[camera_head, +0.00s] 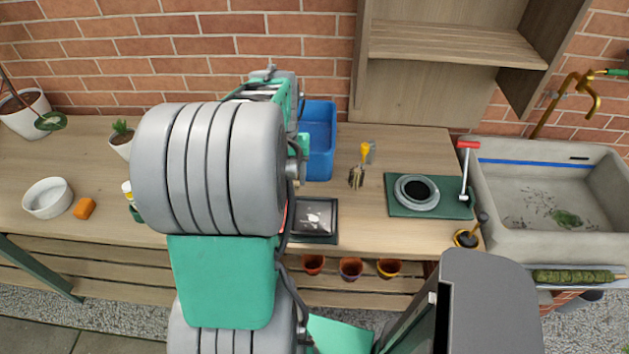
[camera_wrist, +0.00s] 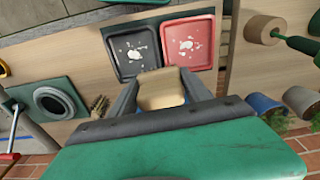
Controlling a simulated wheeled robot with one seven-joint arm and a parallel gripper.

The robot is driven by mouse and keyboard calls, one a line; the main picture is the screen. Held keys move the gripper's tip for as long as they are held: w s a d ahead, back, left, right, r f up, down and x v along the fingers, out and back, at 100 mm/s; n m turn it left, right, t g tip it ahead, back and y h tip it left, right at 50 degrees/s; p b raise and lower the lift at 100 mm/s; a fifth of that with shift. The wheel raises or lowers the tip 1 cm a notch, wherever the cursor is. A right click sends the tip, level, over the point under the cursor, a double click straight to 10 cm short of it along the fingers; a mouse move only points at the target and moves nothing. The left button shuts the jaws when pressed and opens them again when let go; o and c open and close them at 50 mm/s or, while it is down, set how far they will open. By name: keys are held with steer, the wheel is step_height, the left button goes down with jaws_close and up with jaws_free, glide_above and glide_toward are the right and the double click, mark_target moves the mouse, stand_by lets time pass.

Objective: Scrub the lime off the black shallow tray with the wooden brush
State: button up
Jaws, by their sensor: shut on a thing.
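The black shallow tray (camera_wrist: 113,62) shows in the wrist view with white lime patches on its floor. It also shows in the head view (camera_head: 331,229), just right of my arm. My gripper (camera_wrist: 162,88) is shut on the wooden brush (camera_wrist: 160,92), a pale wooden block between the fingers. The brush is at the near edge of the black tray in the wrist view; I cannot tell whether it touches. Its bristles are hidden. In the head view my arm hides the gripper and brush.
A red tray (camera_wrist: 207,60) with a white patch sits beside the black one. A blue bin (camera_head: 319,140) stands behind. A bristled tool (camera_head: 356,178) and a green mat (camera_head: 450,209) with a grey round dish (camera_head: 403,190) lie to the right, before the sink (camera_head: 545,170).

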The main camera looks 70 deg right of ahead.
steer(key=s+d+f+m+b, duration=0.1)
steer(key=s+f+m+b, duration=0.1)
steer(key=s+f+b, duration=0.2)
steer(key=s+f, duration=0.2)
steer(key=s, duration=0.2)
steer(key=shift+d+f+y, duration=0.15)
steer(key=shift+d+y, duration=0.25)
steer(key=shift+w, duration=0.15)
